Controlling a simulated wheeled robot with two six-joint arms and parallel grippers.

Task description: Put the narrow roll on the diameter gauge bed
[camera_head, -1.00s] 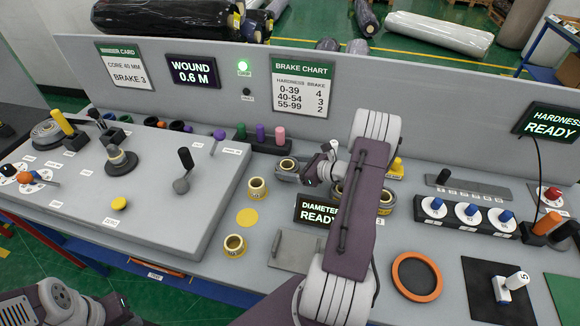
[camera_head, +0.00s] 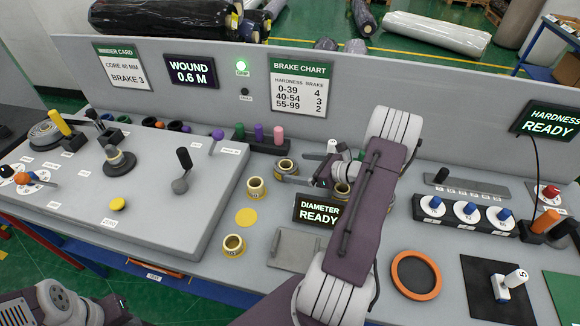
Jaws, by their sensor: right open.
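My right gripper (camera_head: 322,176) is open among the grey-wrapped rolls behind the diameter display (camera_head: 318,211). One roll with a yellow core (camera_head: 286,166) stands just left of the gripper, apart from it. I cannot tell for certain which roll is the narrow one. A flat grey plate (camera_head: 298,250), likely the diameter gauge bed, lies in front of the display and looks empty. My left arm enters at the bottom left; its gripper is not in view.
Two yellow cores, (camera_head: 256,188) and (camera_head: 233,246), stand left of the display. An orange ring (camera_head: 416,275) and a black pad (camera_head: 500,290) lie right of my arm. A raised control panel (camera_head: 150,205) fills the left; a grey back panel (camera_head: 400,125) bounds the rear.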

